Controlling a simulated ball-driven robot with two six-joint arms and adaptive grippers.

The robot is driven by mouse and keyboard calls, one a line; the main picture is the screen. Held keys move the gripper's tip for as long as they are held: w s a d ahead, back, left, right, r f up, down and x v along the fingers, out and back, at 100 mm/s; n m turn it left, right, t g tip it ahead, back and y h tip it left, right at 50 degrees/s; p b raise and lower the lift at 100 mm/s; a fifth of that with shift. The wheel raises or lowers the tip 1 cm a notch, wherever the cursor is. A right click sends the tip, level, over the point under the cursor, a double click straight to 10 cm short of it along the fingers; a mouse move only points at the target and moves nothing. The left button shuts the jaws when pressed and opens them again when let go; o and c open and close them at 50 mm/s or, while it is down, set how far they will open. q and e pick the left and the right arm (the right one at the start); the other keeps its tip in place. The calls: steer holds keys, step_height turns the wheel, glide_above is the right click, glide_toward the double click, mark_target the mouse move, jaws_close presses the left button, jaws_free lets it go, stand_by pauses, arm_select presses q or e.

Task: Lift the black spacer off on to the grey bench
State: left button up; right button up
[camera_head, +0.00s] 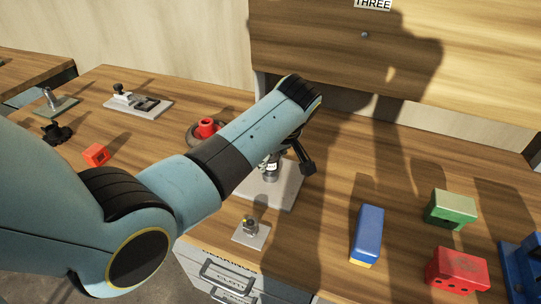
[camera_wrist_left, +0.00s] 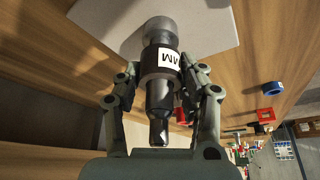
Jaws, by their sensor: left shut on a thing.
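A black spacer (camera_wrist_left: 158,66) with a white printed label shows in the left wrist view, around a grey metal post or punch that stands on a pale grey plate (camera_wrist_left: 100,20). My left gripper (camera_wrist_left: 164,74) has a finger on each side of the spacer and is shut on it. A dark rod with a narrowed end (camera_wrist_left: 160,110) extends from the spacer toward my palm. In the head view my left arm covers much of this, with the plate (camera_head: 285,192) below it. I cannot tell whether the spacer is clear of the post. My right gripper is out of view.
The bench top (camera_head: 330,190) looks brown wood, above grey drawers (camera_head: 222,275). Blue (camera_head: 368,232), green (camera_head: 450,208) and red (camera_head: 457,270) blocks stand at right. A small plate with a fitting (camera_head: 251,234) is in front. A red part on a round base (camera_head: 206,128) stands behind.

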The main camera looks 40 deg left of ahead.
arm_select(q)
steer(key=shift+r+p, duration=2.05)
steer(key=shift+r, duration=0.15)
steer(key=shift+r+p, duration=1.1)
steer(key=shift+r, duration=1.75)
steer(key=shift+m, duration=0.4)
